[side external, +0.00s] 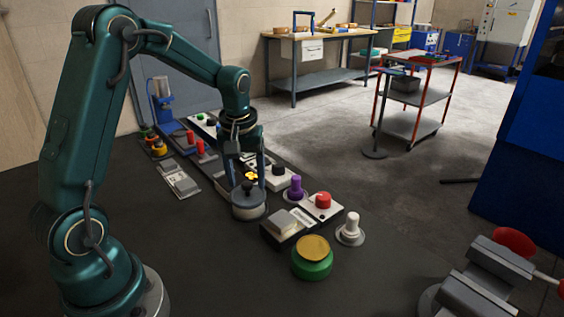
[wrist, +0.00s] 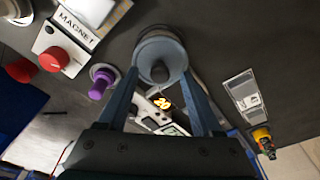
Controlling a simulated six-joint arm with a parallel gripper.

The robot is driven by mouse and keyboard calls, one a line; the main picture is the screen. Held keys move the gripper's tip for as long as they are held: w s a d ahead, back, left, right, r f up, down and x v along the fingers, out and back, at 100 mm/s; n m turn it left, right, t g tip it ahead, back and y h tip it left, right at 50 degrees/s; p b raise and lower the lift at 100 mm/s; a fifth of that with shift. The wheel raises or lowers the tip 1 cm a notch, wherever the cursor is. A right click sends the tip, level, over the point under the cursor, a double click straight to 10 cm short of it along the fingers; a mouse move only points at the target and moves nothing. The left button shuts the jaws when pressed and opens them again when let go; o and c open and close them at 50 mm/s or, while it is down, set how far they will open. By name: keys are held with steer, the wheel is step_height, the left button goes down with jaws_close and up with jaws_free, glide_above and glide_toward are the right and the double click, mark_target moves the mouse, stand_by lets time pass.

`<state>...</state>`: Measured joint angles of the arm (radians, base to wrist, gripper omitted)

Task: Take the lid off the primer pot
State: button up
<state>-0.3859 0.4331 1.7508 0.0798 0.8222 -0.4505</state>
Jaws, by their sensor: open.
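The primer pot (side external: 249,211) appears to be the round grey pot on the dark bench below my gripper. Its grey lid (wrist: 160,48) sits on top, with a dark knob (wrist: 159,73) in the middle. My gripper (side external: 247,184) points down over the pot with its fingers open. In the wrist view the fingertips (wrist: 160,77) stand to either side of the knob, with gaps between. I cannot tell exactly how high the tips are above the lid. Part of the pot is hidden by the fingers in the side view.
A green pot with a yellow top (side external: 312,258), a white knob (side external: 350,229), a purple knob (side external: 295,189) and a red-buttoned box (side external: 323,206) stand close to the right. More small devices line the bench behind. A grey vise (side external: 484,277) is at front right. Bare bench lies front left.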

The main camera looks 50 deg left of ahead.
steer(key=shift+f, duration=0.3)
steer(key=shift+c, duration=0.4)
jaws_close()
steer(key=shift+r, duration=0.1)
